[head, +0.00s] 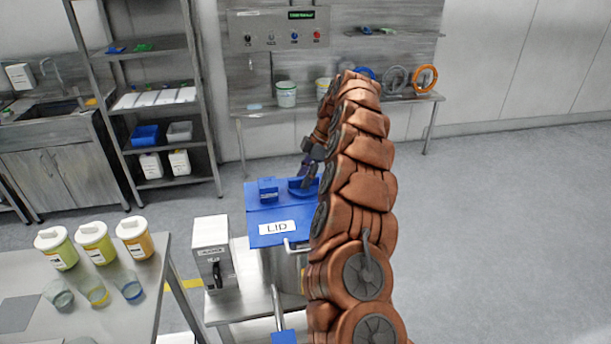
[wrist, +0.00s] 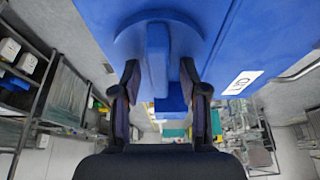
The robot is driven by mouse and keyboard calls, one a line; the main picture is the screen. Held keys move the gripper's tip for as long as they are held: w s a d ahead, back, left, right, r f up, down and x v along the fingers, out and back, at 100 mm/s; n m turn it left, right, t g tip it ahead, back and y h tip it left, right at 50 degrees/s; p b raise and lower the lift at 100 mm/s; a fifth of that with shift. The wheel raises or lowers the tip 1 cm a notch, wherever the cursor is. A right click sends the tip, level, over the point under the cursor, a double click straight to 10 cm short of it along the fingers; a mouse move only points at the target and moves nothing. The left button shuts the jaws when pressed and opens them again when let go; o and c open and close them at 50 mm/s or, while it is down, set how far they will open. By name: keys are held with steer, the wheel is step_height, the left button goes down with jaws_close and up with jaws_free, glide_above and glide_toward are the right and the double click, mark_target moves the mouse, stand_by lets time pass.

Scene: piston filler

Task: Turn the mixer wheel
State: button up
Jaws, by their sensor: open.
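The blue mixer wheel (wrist: 130,42) is a round disc with a raised straight bar (wrist: 158,58) across it. In the head view the wheel (head: 299,189) sits on the right part of the blue lid (head: 262,216) of a metal vessel, partly hidden by my arm. My gripper (wrist: 159,84) is open, with one finger on each side of the bar. I cannot tell whether either finger touches it. In the head view my gripper (head: 309,167) shows small, just above the wheel.
A smaller blue block (head: 268,190) stands on the lid left of the wheel. A grey box (head: 213,254) stands beside the vessel. A table at left bears several lidded jars (head: 94,242) and glasses. A metal shelf (head: 150,97) stands behind. The floor at right is clear.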

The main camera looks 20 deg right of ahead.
jaws_close()
steer(key=shift+f+m+b, duration=0.15)
steer(key=shift+m+b, duration=0.15)
steer(key=shift+b, duration=0.35)
